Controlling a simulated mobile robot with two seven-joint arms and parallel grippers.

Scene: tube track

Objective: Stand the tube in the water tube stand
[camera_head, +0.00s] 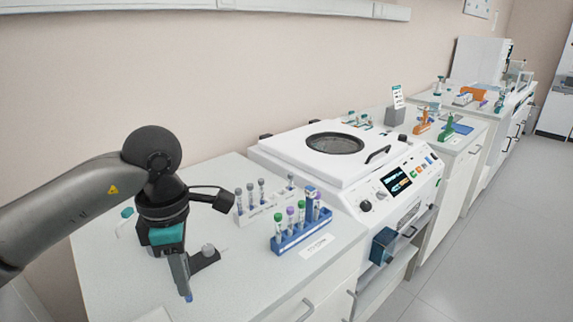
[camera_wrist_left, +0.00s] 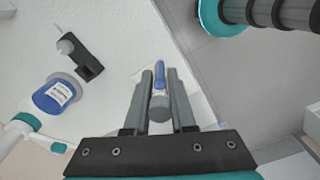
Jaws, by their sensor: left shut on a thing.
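My left gripper (camera_head: 184,290) points down over the near left of the bench. It is shut on a tube (camera_wrist_left: 159,80) with a grey cap and a blue lower end, held between the fingers. The tube's blue tip (camera_head: 188,298) shows just below the fingers in the head view. A white rack (camera_head: 262,213) with several grey-capped tubes stands behind and to the right of the gripper. Its lettering is too small to read, so I cannot tell whether it is the water tube stand. My right gripper is not in view.
A blue rack (camera_head: 289,243) with green- and purple-capped tubes stands in front of the white rack. A small black stand (camera_head: 206,259) with a grey knob is just right of the gripper. A blue labelled jar (camera_wrist_left: 57,95) is nearby. A white centrifuge (camera_head: 350,160) is farther right.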

